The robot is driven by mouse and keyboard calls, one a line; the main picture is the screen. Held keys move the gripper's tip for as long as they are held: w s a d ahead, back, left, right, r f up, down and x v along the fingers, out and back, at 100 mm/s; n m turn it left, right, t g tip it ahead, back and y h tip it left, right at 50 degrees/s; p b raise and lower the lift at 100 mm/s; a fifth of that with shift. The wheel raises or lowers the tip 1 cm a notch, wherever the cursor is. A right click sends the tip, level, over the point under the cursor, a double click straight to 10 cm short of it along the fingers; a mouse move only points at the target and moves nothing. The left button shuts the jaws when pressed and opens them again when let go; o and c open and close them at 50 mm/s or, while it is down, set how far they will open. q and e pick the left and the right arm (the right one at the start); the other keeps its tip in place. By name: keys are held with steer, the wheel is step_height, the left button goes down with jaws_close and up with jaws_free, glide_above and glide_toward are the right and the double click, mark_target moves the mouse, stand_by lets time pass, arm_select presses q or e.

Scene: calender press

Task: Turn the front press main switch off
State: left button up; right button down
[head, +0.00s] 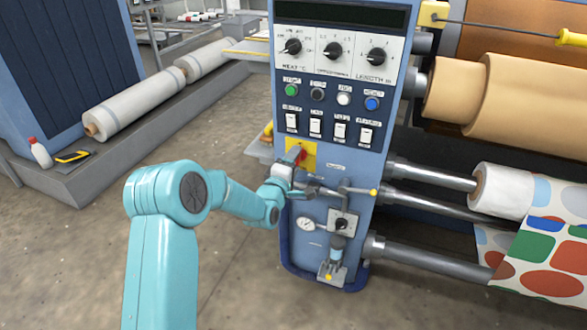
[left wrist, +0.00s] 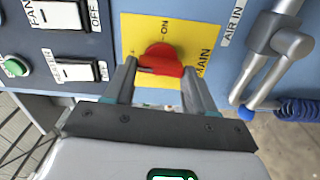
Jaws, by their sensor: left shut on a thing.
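The main switch is a red rotary handle (left wrist: 161,60) on a yellow plate (left wrist: 197,33) marked MAIN and ON, filling the middle of the left wrist view. In the head view the red handle (head: 296,154) sits low on the left side of the blue press panel (head: 330,115). My left gripper (left wrist: 160,78) has its two fingers on either side of the red handle and is shut on it. In the head view my left gripper (head: 284,168) reaches the yellow plate from the lower left and partly covers it. My right gripper is not in view.
Rocker switches (head: 328,127) and coloured buttons (head: 317,95) sit just above the yellow plate. An air-in pipe (left wrist: 275,55) with a lever stands close beside it, and a gauge (head: 307,224) is below. Rollers with printed fabric (head: 545,250) are to the right. Open floor lies to the left.

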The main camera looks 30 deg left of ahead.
arm_select(q)
steer(key=shift+f+n+b, duration=0.1)
steer(key=shift+n+b, duration=0.25)
steer(key=shift+n, duration=0.15)
steer(key=o, duration=1)
steer(key=shift+o, duration=0.2)
steer(key=p+v, duration=0.1)
steer(key=v, duration=1.5)
steer(key=shift+p, duration=0.35)
steer(key=shift+s+d, duration=0.15)
